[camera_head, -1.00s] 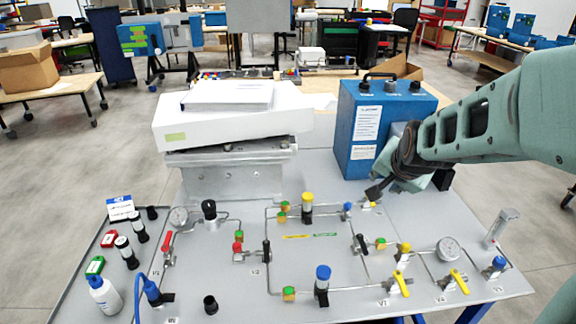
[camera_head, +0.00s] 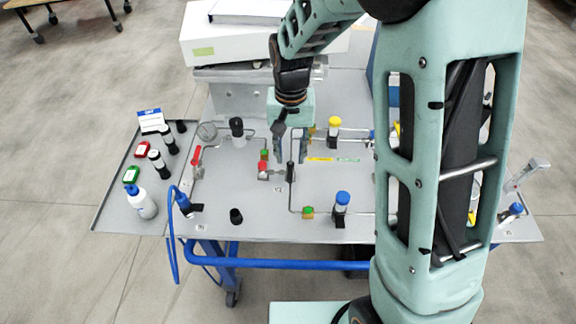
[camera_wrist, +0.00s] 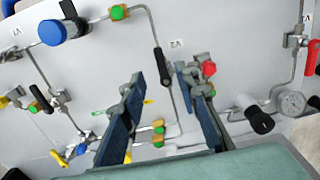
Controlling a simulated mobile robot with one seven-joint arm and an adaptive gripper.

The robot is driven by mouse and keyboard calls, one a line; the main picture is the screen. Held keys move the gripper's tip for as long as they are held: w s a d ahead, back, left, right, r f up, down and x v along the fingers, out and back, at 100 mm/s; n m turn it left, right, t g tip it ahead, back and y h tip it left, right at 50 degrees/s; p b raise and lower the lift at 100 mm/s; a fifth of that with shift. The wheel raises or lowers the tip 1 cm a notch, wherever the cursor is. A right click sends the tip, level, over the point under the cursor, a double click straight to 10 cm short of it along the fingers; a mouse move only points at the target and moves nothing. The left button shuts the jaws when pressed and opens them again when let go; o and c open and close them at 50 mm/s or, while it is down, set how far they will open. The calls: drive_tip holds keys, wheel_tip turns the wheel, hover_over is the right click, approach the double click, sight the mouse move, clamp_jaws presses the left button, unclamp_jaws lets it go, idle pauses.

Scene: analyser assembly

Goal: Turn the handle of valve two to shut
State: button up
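Valve two's handle is a slim black lever (camera_head: 290,172) on the grey panel, beside a V2 label (camera_head: 278,190). In the head view it runs roughly front to back. The lever also shows in the wrist view (camera_wrist: 162,67), in line with the gap between my fingertips. My gripper (camera_head: 291,155) points down over it and is open, with one finger to each side. It holds nothing. Whether a finger touches the lever cannot be told. A red fitting (camera_wrist: 208,69) lies close to the right finger in the wrist view.
Pipes and a blue-capped valve (camera_head: 342,200) stand to the right, a black-topped fitting (camera_head: 237,128) and a red-handled valve (camera_head: 196,157) to the left. A white box (camera_head: 215,45) stands behind. My own arm hides the panel's right part.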

sight(290, 175)
wheel_tip(290, 175, down, 7)
drive_tip(key=shift+f, duration=0.1)
drive_tip(key=shift+c, duration=0.6)
drive_tip(key=shift+w, duration=0.1)
clamp_jaws()
